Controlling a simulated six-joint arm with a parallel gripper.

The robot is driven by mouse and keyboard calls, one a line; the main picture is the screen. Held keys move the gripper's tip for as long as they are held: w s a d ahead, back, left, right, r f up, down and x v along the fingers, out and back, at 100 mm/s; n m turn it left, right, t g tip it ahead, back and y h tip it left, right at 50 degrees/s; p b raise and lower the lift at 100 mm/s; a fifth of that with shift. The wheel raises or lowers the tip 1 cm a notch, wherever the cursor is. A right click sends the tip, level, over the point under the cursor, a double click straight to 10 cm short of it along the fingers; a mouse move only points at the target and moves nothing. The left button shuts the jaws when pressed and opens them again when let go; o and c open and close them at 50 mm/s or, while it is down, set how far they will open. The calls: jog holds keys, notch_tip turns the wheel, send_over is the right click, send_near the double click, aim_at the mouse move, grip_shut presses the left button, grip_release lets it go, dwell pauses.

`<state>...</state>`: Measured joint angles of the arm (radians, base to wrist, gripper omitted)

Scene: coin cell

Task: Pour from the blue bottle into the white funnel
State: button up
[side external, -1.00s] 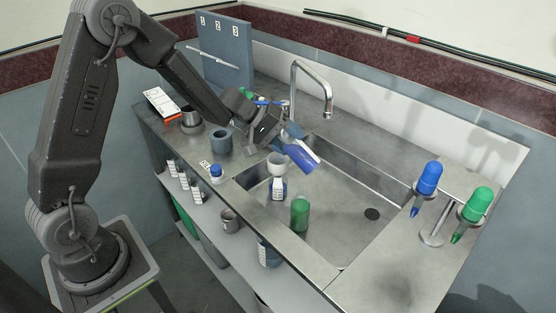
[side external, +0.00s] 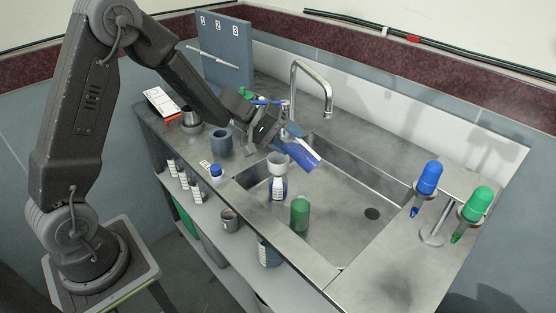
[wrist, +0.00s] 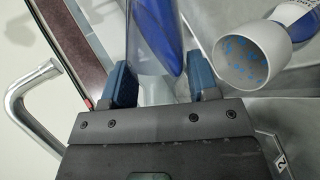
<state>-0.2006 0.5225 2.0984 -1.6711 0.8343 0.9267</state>
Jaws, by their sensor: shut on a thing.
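The blue bottle (side external: 302,152) is steeply tilted in my gripper (side external: 282,132), above the near end of the sink. In the wrist view, the bottle (wrist: 158,38) is clear-walled with blue contents, between the two fingers of my gripper (wrist: 163,88). My gripper is shut on it. The white funnel (side external: 276,160) stands upright on a labelled bottle (side external: 278,189), just below and left of the blue bottle. In the wrist view, the funnel (wrist: 246,58) shows several blue specks inside. The blue bottle's mouth is not clear in either view.
A green bottle (side external: 300,214) stands in the sink (side external: 345,185) near the funnel. A faucet (side external: 328,90) rises behind my gripper. Blue (side external: 429,177) and green (side external: 477,204) bottles hang inverted on a stand at right. A grey cup (side external: 221,141) sits on the left counter.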

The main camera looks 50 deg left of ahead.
jog(key=shift+h, duration=0.3)
dwell(0.5)
jog(key=shift+f+n+t+h+p, duration=0.3)
jog(key=shift+f+h+p, duration=0.25)
jog(key=shift+h, duration=0.15)
dwell(1.8)
jog(key=shift+a+r+t+h, duration=0.1)
jog(key=shift+r+t+h, duration=0.25)
jog(key=shift+h, duration=0.35)
dwell(2.2)
jog(key=shift+f+y, duration=0.1)
jog(key=shift+y, duration=0.3)
jog(key=shift+r+g+y, duration=0.35)
jog(key=shift+g+y, duration=0.1)
jog(key=shift+y, duration=0.25)
jog(key=shift+r+m+g+y, duration=0.1)
jog(key=shift+m+g+y, duration=0.25)
jog(key=shift+y, duration=0.35)
jog(key=shift+f+y, duration=0.25)
jog(key=shift+y, duration=0.05)
